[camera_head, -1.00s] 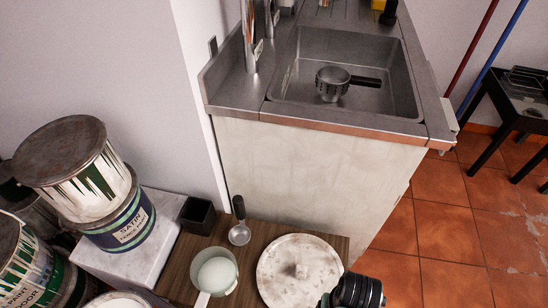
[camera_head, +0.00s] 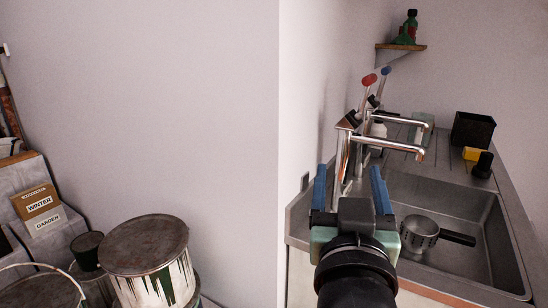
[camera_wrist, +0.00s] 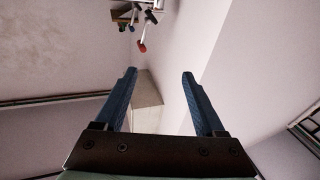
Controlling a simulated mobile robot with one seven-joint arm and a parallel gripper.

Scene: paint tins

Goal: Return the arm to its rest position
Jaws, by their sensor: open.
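My gripper (camera_head: 347,188) is raised in front of the sink counter in the head view, with its two blue fingers pointing up and apart. In the wrist view the gripper (camera_wrist: 160,85) is open and nothing is between its fingers. My black arm comes up from the bottom edge of the head view. The rest of the arm is out of view.
The steel sink (camera_head: 448,225) holds a perforated pan (camera_head: 420,233). Chrome taps (camera_head: 388,143) rise behind my gripper. A rusty-lidded paint tin (camera_head: 146,250) stands at lower left, beside cardboard boxes (camera_head: 38,203). The wall between is bare.

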